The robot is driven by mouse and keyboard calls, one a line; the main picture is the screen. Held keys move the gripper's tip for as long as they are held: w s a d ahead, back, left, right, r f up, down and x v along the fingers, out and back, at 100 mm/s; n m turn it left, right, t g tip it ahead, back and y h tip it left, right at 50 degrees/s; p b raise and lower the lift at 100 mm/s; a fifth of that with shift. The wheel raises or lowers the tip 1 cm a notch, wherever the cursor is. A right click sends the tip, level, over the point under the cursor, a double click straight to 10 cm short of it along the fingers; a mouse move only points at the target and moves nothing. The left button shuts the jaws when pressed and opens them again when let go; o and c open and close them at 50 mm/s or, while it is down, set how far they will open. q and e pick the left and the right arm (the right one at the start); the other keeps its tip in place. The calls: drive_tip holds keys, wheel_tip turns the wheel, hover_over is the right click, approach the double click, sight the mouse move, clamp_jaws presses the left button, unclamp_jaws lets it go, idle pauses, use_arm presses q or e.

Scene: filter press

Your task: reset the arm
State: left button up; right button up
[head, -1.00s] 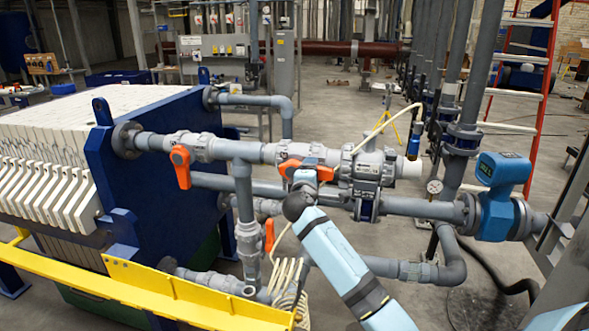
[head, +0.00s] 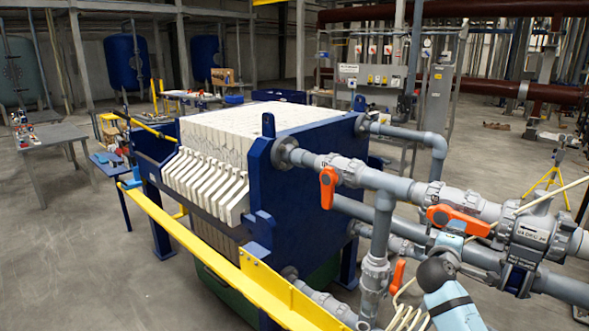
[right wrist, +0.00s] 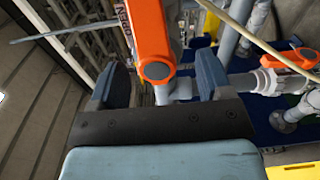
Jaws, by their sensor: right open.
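My right gripper (head: 449,234) is at the orange handle (head: 458,220) of a valve on the grey upper pipe. In the right wrist view my right gripper (right wrist: 160,88) has its two dark fingers apart. The orange handle (right wrist: 148,45) stands between them, with a visible gap to each finger. The light blue arm reaches in from the bottom right of the head view. My left gripper is not in view.
A second orange handle (head: 328,189) hangs down at the left on the same pipe, and a third (head: 397,276) is lower. The filter press (head: 290,160) with white plates (head: 205,185) and a yellow rail (head: 185,235) stands left. Open floor lies at far left.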

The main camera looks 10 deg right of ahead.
drive_tip(key=s+a+f+y, duration=0.3)
drive_tip(key=s+a+f, duration=0.1)
drive_tip(key=f, duration=0.4)
drive_tip(key=s+a+f+y, duration=0.3)
drive_tip(key=s+a+f, duration=0.15)
drive_tip(key=f, duration=0.35)
drive_tip(key=s+a+f+y, duration=0.3)
drive_tip(key=a+f, duration=0.2)
drive_tip(key=f, duration=0.2)
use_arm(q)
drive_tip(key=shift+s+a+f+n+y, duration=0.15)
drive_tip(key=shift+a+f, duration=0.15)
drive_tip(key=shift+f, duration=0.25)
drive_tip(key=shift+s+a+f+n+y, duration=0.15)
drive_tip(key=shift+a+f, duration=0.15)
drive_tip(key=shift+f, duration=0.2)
use_arm(e)
drive_tip(key=s+a+f+m+y, duration=0.3)
drive_tip(key=s+a+f, duration=0.2)
drive_tip(key=s, duration=0.6)
drive_tip(key=s+a+f+m+g+y, duration=0.1)
drive_tip(key=s+a+f+m+y, duration=0.2)
drive_tip(key=s+a, duration=0.5)
drive_tip(key=s+f+y, duration=0.1)
drive_tip(key=s+f, duration=0.1)
drive_tip(key=s, duration=0.1)
drive_tip(key=shift+s+f+m, duration=0.15)
drive_tip(key=shift+f+m, duration=0.15)
drive_tip(key=shift+m, duration=0.1)
